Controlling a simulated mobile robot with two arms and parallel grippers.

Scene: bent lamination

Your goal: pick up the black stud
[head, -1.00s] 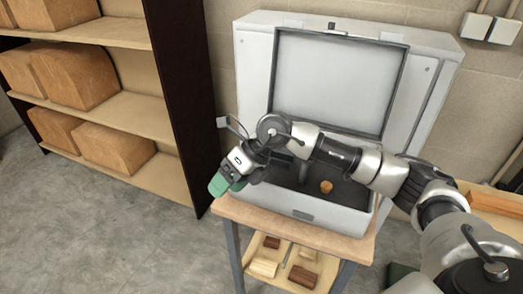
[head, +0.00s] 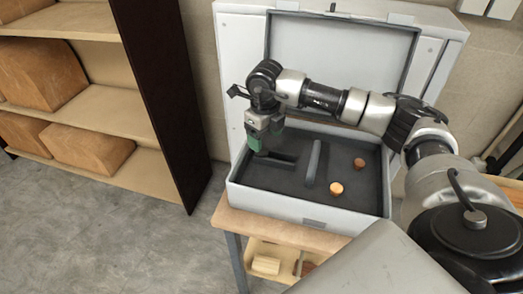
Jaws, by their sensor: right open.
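An open grey case (head: 300,213) with a dark inside stands on a small wooden table. My right gripper (head: 257,147) reaches in from the right and points down over the left part of the case. It is open, and its green fingertips are at the left inside the case. I cannot make out the black stud for certain against the dark floor of the case. A dark low bar (head: 283,158) lies just right of the fingertips; I cannot tell what it is. My left gripper is not in view.
A shelf (head: 90,100) with brown blocks is at the left.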

